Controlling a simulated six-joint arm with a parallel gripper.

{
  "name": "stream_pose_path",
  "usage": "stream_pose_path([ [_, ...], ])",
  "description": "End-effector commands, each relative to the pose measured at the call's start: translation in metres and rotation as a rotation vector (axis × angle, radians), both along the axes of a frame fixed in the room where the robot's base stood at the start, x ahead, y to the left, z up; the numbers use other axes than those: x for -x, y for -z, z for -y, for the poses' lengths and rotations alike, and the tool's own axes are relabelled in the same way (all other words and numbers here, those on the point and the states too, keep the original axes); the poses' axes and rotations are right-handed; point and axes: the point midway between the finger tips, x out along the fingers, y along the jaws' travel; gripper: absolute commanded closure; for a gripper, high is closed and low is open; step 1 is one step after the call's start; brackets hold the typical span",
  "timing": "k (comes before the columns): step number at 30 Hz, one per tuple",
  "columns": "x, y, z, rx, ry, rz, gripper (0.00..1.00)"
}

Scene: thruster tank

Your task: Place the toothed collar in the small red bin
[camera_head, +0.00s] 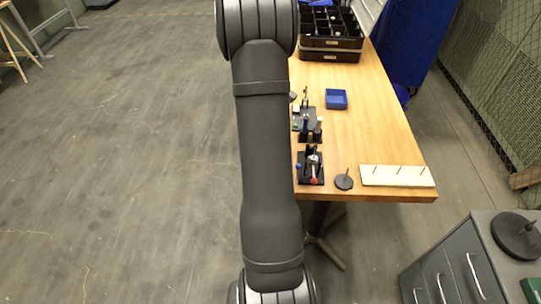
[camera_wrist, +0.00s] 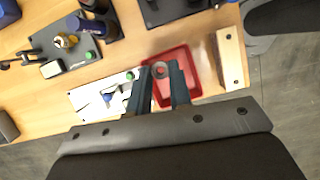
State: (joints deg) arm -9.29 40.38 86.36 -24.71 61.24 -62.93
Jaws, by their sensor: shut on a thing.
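In the wrist view, my gripper (camera_wrist: 161,71) is shut on the toothed collar (camera_wrist: 160,68), a small grey ring between the fingertips. Its teeth are too small to make out. The small red bin (camera_wrist: 190,56) lies on the table below and behind the fingers, mostly to the right of the collar. The collar appears over the left part of the bin; its height above it cannot be told. The right finger covers part of the bin. In the head view, my arm hides the bin, and neither gripper nor collar shows.
Beside the bin are a white tray (camera_wrist: 90,96) with small parts and a wooden block (camera_wrist: 230,62). A dark board (camera_wrist: 62,50) holds fittings. In the head view are a blue bin (camera_head: 336,99), a round base with a peg (camera_head: 343,182) and a pegged board (camera_head: 397,181).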

Motion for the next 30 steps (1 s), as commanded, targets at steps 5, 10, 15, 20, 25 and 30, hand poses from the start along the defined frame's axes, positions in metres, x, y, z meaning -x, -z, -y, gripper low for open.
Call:
stream_pose_path([
  [5, 0.003, 0.008, -0.003, 0.005, -0.131, -0.006, 1.00],
  [10, 0.005, 0.038, -0.004, 0.006, -0.150, -0.012, 1.00],
  [15, 0.004, 0.064, -0.004, 0.005, -0.148, -0.008, 1.00],
  [20, 0.004, 0.074, -0.004, 0.005, -0.146, -0.008, 1.00],
  [25, 0.004, 0.099, -0.004, 0.005, -0.145, -0.010, 1.00],
  [30, 0.003, 0.106, -0.004, 0.004, -0.146, -0.006, 1.00],
])
